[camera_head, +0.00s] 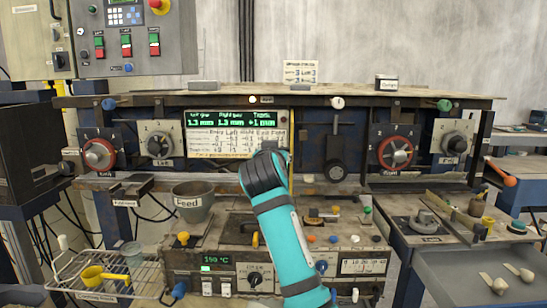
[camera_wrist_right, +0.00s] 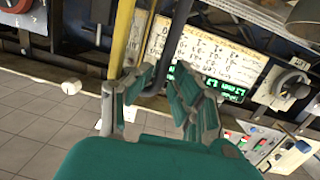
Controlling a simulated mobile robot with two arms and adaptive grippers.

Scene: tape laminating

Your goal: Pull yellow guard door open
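A thin yellow upright edge (camera_head: 291,178), likely part of the guard door, shows just right of my right wrist in the head view. In the right wrist view a yellow bar (camera_wrist_right: 121,42) runs down at the left of the fingers. A dark bent bar (camera_wrist_right: 183,38), which looks like a handle, passes between the fingertips. My right gripper (camera_wrist_right: 165,75) is open around this dark bar, with a gap visible; contact cannot be told. In the head view my right forearm and wrist hide the fingers. My left gripper is not in view.
The machine's green display (camera_head: 235,122) and label sheet are behind my right wrist. A grey Feed bucket (camera_head: 193,203) stands to its left, a wire basket (camera_head: 107,277) lower left. A control panel (camera_head: 210,268) with knobs is below. A grey tray (camera_head: 478,277) lies at right.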

